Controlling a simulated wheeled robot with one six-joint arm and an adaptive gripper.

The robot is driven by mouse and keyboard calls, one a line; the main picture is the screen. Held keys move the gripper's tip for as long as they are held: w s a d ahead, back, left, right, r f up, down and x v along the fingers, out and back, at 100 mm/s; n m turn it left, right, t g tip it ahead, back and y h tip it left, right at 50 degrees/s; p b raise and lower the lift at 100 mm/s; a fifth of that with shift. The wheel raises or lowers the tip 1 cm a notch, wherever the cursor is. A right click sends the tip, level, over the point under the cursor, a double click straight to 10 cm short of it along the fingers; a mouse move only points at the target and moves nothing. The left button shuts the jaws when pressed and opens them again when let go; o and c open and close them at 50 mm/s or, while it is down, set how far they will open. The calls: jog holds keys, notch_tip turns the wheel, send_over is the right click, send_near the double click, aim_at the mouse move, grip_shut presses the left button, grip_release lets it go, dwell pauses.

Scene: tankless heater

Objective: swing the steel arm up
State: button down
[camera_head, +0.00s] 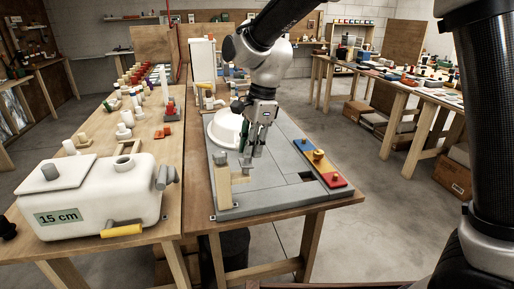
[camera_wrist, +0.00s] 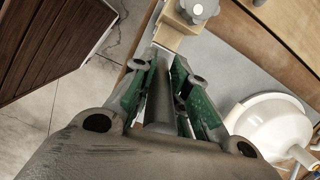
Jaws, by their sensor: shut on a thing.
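My gripper (camera_head: 253,152) is over the grey board, its fingers pointing down. In the wrist view its green-sided fingers (camera_wrist: 162,68) close around a narrow grey metal bar (camera_wrist: 160,88), which appears to be the steel arm. The bar runs between the fingers toward a pale wooden block with a grey knob (camera_wrist: 197,9). In the head view a pale wooden post (camera_head: 222,187) stands at the board's near left, left of my gripper. The fingers and wrist hide much of the bar, so its exact angle is unclear.
A white round basin (camera_head: 222,127) sits on the grey board (camera_head: 275,190) behind my gripper. A white tank marked 15 cm (camera_head: 95,200) stands on the left table.

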jog(key=shift+s+a+t+h, duration=0.15)
jog(key=shift+a+t+h, duration=0.15)
jog(key=shift+a+h, duration=0.65)
jog(key=shift+d+h, duration=0.15)
jog(key=shift+h, duration=0.2)
jog(key=c, duration=1.3)
grip_release()
notch_tip(320, 180, up, 12)
jog(key=shift+s, duration=0.1)
